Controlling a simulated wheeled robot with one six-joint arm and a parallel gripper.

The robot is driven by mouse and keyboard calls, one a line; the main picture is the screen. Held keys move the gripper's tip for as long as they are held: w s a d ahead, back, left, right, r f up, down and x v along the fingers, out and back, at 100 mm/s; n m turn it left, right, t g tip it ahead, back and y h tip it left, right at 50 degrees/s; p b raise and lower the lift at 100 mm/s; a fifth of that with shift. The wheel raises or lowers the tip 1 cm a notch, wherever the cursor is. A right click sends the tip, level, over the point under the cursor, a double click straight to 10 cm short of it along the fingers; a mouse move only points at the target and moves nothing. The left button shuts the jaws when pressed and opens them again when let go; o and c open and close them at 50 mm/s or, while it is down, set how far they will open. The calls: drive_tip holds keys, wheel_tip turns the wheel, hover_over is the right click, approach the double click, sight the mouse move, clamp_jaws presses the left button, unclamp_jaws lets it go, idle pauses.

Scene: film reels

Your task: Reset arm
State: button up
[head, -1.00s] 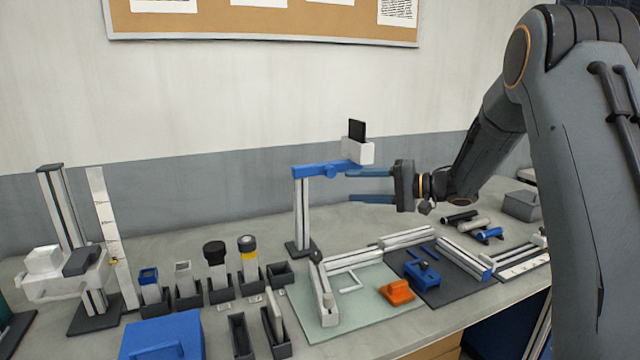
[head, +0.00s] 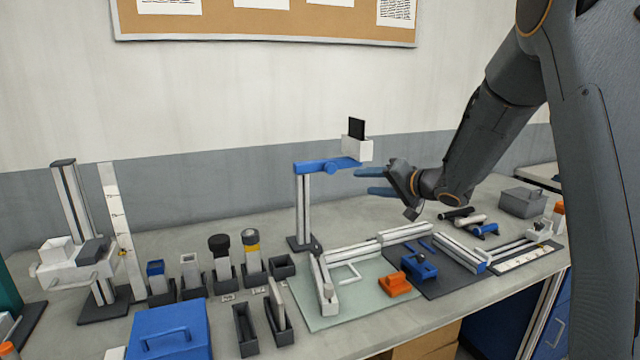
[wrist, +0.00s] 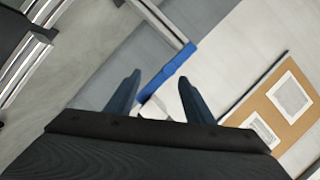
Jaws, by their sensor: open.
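My gripper (head: 372,181) is open, with its two blue fingers pointing left in the head view. Nothing shows held between the fingers. It hangs above the bench, just right of a stand (head: 306,205) with a blue arm (head: 318,166). A white block with a black plate (head: 356,140) sits at the end of that blue arm. In the wrist view the fingers (wrist: 155,92) are spread apart, and the blue arm (wrist: 168,72) shows beyond them. I cannot tell from the views whether a finger touches the stand.
Below lie a pale green mat (head: 325,315) with an orange block (head: 395,284), and a dark mat (head: 455,284) with a blue block (head: 419,265). A blue box (head: 170,332), several holders and another stand (head: 75,240) fill the left. A grey box (head: 522,202) stands right.

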drive_tip(key=s+d+f+g+h, duration=0.2)
drive_tip(key=s+d+f+h, duration=0.25)
drive_tip(key=s, duration=0.35)
drive_tip(key=s+d+f+g+h, duration=0.1)
drive_tip(key=s+d+f+h, duration=0.35)
drive_tip(key=s, duration=0.35)
drive_tip(key=s+a+f+n+g, duration=0.1)
drive_tip(key=s+f+g, duration=0.2)
drive_tip(key=s, duration=0.9)
drive_tip(key=s+a+f+n+g, duration=0.2)
drive_tip(key=s+f+g, duration=0.1)
drive_tip(key=s, duration=0.9)
drive_tip(key=shift+a+f+n+g, duration=0.25)
drive_tip(key=shift+f+n+g, duration=0.05)
drive_tip(key=shift+g, duration=0.4)
